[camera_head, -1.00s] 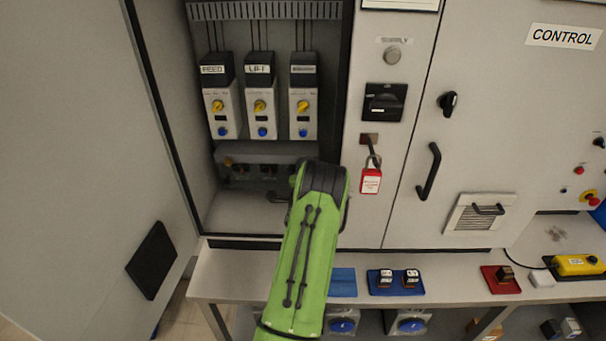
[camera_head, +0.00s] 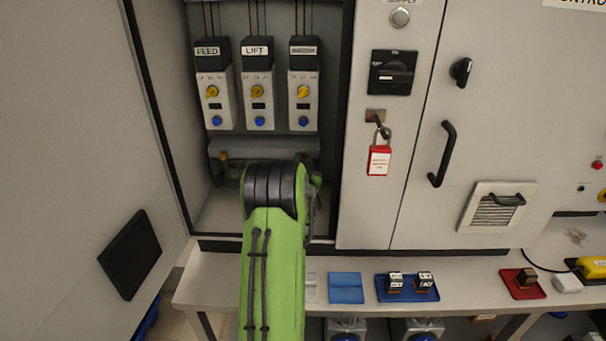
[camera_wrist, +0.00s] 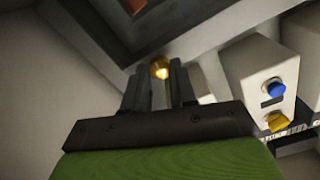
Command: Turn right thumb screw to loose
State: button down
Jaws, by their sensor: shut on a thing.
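The right thumb screw (camera_wrist: 160,68) is a small round brass knob seen in the wrist view. My gripper (camera_wrist: 159,82) has its two dark fingers shut on this knob near their tips. In the head view my arm hides both the gripper and the right thumb screw. Another brass knob (camera_head: 222,157) shows at the left end of the grey cover (camera_head: 238,150) low inside the open cabinet. How far the right screw is turned cannot be told.
Three drive modules with yellow knobs and blue buttons (camera_head: 258,98) hang above the cover. The cabinet door (camera_head: 80,140) stands open at left. A red padlock (camera_head: 379,160) hangs on the panel at right. A bench (camera_head: 450,285) with blue and red trays runs below.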

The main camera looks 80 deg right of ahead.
jog(key=shift+f+n+b, duration=0.2)
jog(key=shift+n+b, duration=0.6)
jog(key=shift+b, duration=0.1)
jog(key=c, duration=0.9)
grip_release()
jog(key=shift+r, duration=0.1)
jog(key=b+v, duration=0.4)
jog(key=v, duration=1.1)
jog(key=shift+s+a+r, duration=0.1)
jog(key=shift+a, duration=0.3)
